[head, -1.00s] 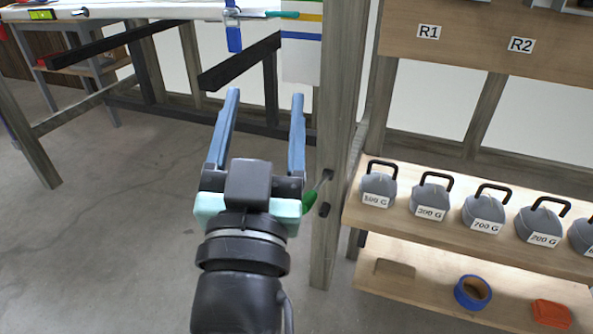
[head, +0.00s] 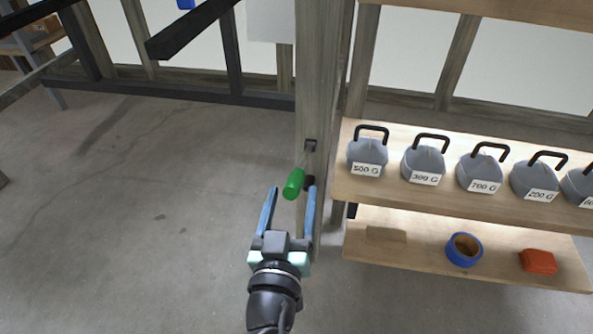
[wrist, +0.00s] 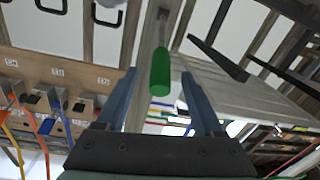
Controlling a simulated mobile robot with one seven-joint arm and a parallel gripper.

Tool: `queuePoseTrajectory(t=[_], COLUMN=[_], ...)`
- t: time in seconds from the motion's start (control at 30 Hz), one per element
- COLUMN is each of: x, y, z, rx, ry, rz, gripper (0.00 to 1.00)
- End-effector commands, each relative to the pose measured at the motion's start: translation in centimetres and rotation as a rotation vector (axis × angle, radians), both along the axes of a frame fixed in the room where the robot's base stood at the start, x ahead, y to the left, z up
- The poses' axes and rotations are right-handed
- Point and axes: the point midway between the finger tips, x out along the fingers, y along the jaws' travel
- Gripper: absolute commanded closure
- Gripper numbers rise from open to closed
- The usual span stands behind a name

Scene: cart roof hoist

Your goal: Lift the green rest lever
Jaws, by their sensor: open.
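The green rest lever (head: 294,184) has a thick green grip on a thin grey rod, which comes out of the wooden post (head: 322,100). The grip hangs down at a slant, toward the lower left. My gripper (head: 291,188) is open, with its two blue fingers pointing up toward the grip. In the head view the grip shows at the fingertips, between them. In the wrist view the green grip (wrist: 160,72) also shows between the fingers (wrist: 158,85), with a gap on each side. I cannot tell how far the fingers reach along it.
A shelf (head: 450,203) right of the post bears several grey labelled weights with black handles. A lower shelf (head: 415,257) holds a blue tape roll (head: 463,249) and an orange block (head: 538,261). Dark beams (head: 185,30) lie at the upper left. The floor at left is clear.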

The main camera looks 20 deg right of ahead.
Motion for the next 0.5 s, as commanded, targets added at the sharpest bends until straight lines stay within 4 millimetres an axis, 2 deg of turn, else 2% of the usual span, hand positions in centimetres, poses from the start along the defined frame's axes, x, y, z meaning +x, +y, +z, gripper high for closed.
queuePoseTrajectory(t=[0.03, 0.2, 0.5], x=[1.0, 3.4, 5.3], y=[-0.5, -1.9, -3.0], z=[0.2, 0.1, 0.0], rx=[0.002, 0.003, 0.001], ry=[-0.004, -0.003, -0.002], rz=[-0.001, -0.001, 0.001], gripper=[0.31, 0.31, 0.31])
